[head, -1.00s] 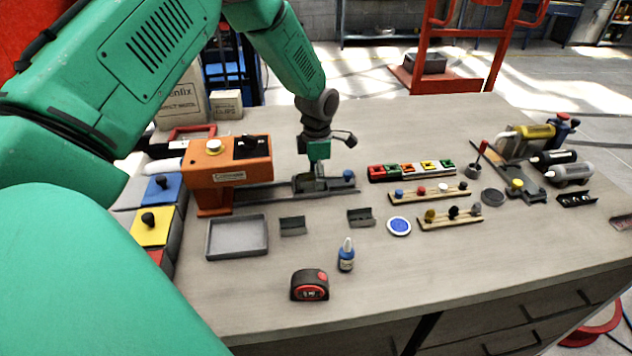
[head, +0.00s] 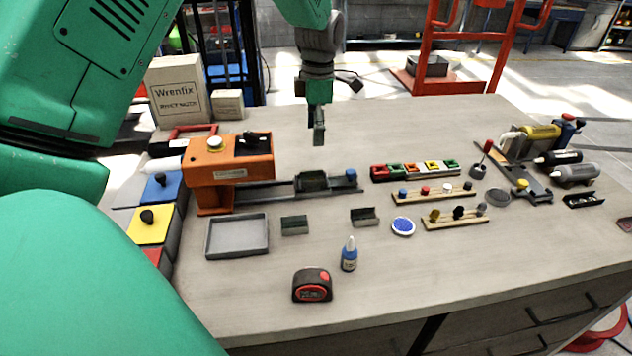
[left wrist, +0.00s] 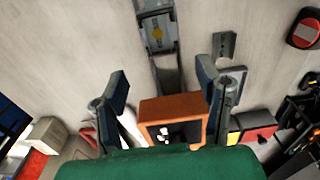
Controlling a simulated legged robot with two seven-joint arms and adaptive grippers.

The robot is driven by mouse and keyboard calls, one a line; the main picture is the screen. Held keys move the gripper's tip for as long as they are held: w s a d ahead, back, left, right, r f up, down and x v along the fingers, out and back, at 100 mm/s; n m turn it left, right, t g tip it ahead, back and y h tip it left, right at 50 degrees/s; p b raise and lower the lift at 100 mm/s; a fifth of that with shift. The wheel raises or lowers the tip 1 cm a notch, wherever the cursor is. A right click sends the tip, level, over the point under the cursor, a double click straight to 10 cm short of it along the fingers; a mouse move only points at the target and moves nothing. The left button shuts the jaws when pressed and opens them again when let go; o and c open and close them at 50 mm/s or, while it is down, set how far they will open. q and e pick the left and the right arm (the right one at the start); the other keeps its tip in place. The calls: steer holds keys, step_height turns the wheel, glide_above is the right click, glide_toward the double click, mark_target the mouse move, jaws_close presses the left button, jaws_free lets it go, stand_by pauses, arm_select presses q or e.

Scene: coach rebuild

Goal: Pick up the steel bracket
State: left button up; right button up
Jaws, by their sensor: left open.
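Two small grey angled metal pieces lie on the bench in the head view, a left one (head: 294,225) and a right one (head: 364,216). Either could be the steel bracket; I cannot tell which. The left piece also seems to show in the left wrist view (left wrist: 224,45). A dark grey carriage (head: 312,182) sits on the orange machine's rail; whether it holds a part is unclear. My left gripper (head: 318,128) hangs above and behind this carriage, clear of it. In the left wrist view its fingers (left wrist: 164,88) are wide apart with nothing between them. My right gripper is out of view.
The orange machine (head: 228,172) stands left of the carriage. A grey tray (head: 237,254), blue-capped bottle (head: 349,256) and tape measure (head: 312,286) lie in front. Coloured blocks (head: 414,170) and wooden peg strips (head: 434,192) stand right. Bare bench lies behind the rail.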

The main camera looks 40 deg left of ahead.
arm_select(q)
glide_above(313, 174)
steer(key=s+d, duration=0.1)
steer(key=shift+g+y, duration=0.3)
step_height(313, 174, down, 7)
steer(key=shift+s+d+f+b, duration=0.1)
steer(key=shift+s+f+b, duration=0.05)
steer(key=shift+b, duration=0.2)
steer(key=shift+a+f, duration=0.2)
steer(key=shift+f, duration=0.35)
steer(key=f, duration=0.3)
steer(key=f+p, duration=0.1)
steer(key=f, duration=0.1)
steer(key=shift+d, duration=0.25)
steer(key=shift+a+r, duration=0.1)
steer(key=c, duration=0.8)
jaws_close()
